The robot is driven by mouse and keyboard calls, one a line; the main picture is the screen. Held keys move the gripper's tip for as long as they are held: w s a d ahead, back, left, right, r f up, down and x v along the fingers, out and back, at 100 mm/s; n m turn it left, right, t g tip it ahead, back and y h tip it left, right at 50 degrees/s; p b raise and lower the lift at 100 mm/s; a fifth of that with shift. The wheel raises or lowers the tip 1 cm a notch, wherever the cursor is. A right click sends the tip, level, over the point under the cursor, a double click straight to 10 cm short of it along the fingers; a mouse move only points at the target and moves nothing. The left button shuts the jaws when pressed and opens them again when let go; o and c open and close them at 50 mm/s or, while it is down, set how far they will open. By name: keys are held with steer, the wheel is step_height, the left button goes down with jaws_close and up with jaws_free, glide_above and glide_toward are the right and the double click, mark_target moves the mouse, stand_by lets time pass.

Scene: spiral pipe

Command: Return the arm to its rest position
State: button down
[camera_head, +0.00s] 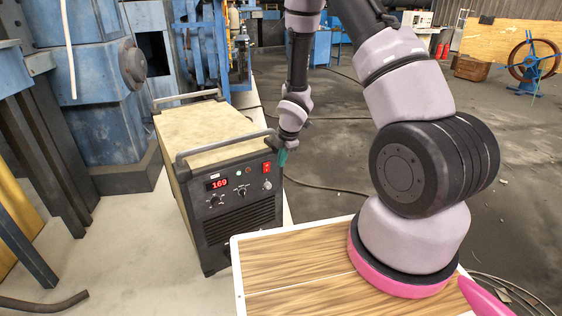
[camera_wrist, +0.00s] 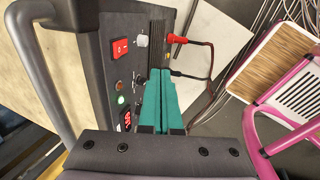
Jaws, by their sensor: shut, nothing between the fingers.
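My arm reaches from its pink-ringed base, up and over, and down to the welding machine (camera_head: 215,165). My gripper (camera_head: 282,158) hangs by the machine's upper right front corner, close to the red switch (camera_head: 267,168). In the wrist view the two teal fingers of my gripper (camera_wrist: 160,76) lie together with nothing between them. They are over or beside the machine's front panel, near the grey knob (camera_wrist: 142,40); I cannot tell whether they touch it. The red switch also shows in the wrist view (camera_wrist: 120,47). The panel display (camera_head: 217,184) reads 169, and a green light (camera_wrist: 120,99) is lit.
The machine's front handle (camera_head: 225,143) rises close to my gripper. Cables with a red plug (camera_wrist: 178,39) run from its panel. My wood-topped base is in front. Blue machinery (camera_head: 85,85) stands at left. Dark floor (camera_head: 330,130) to the right is mostly open, with cables.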

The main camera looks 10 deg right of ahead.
steer(key=s+d+r+m+t+h, duration=0.15)
steer(key=r+m, duration=0.35)
steer(key=r, duration=0.5)
steer(key=s+d+r+m, duration=0.2)
steer(key=d+r+m, duration=0.15)
steer(key=r, duration=0.55)
steer(key=s+d+r+m+t, duration=0.15)
steer(key=r+m, duration=0.35)
steer(key=r, duration=0.5)
steer(key=s+r+m+y, duration=0.1)
steer(key=s+r+m, duration=0.5)
steer(key=s, duration=0.4)
steer(key=s+a+r+m+y, duration=0.1)
steer(key=s+r+m, duration=0.5)
steer(key=s, duration=0.5)
step_height(320, 180, up, 2)
steer(key=shift+s+a+r+t, duration=0.1)
steer(key=shift+s+a+t, duration=0.1)
steer(key=shift+t, duration=0.1)
steer(key=shift+y, duration=0.25)
